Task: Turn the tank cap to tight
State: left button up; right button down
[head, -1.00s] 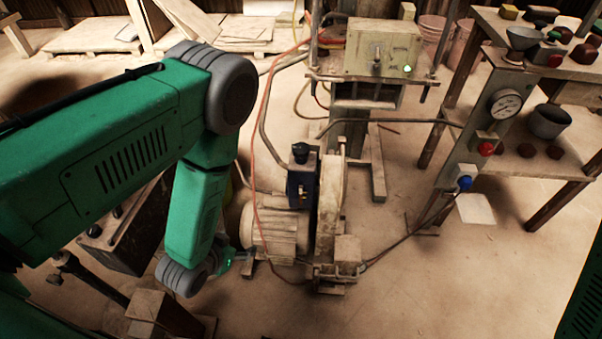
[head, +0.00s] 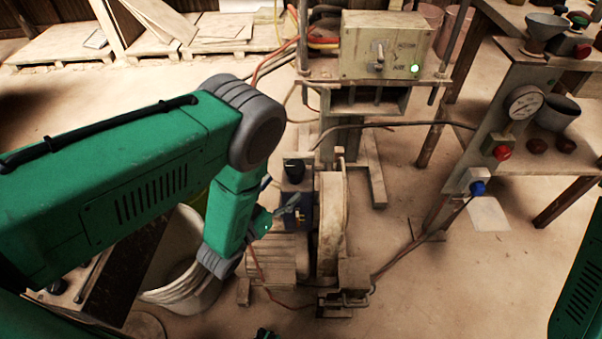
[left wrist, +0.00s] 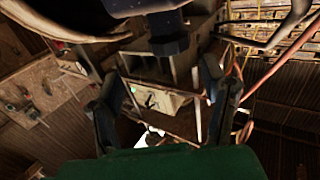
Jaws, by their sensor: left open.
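My left gripper (head: 283,194) is open and empty, just left of the tank and slightly below the cap's height. In the left wrist view the scene hangs upside down. There the dark cap (left wrist: 168,42) points downward near the top centre, and the open fingers (left wrist: 162,100) stand apart below it in the picture. No contact with the cap shows. My right gripper does not show.
A control box (head: 385,45) with a lit green lamp stands behind the tank. A gauge panel (head: 500,125) and table are at the right. A pale drum (head: 185,285) stands under my left arm. Orange hose and cables run near the tank.

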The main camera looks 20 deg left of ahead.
aim_at(286, 169)
pick_arm(q)
jog(key=w, duration=0.2)
jog(key=w+b, duration=0.1)
jog(key=w, duration=0.3)
jog(key=shift+w+a+f, duration=0.2)
jog(key=shift+a, duration=0.1)
jog(key=shift+w+d+r+b, duration=0.2)
jog(key=shift+w+d+b, duration=0.15)
jog(key=shift+w+d, duration=0.65)
jog(key=shift+d, duration=0.35)
jog(key=shift+s+a, duration=0.1)
jog(key=shift+a, duration=0.1)
jog(key=shift+a+f, duration=0.1)
jog(key=shift+a, duration=0.55)
jog(key=c, duration=1.2)
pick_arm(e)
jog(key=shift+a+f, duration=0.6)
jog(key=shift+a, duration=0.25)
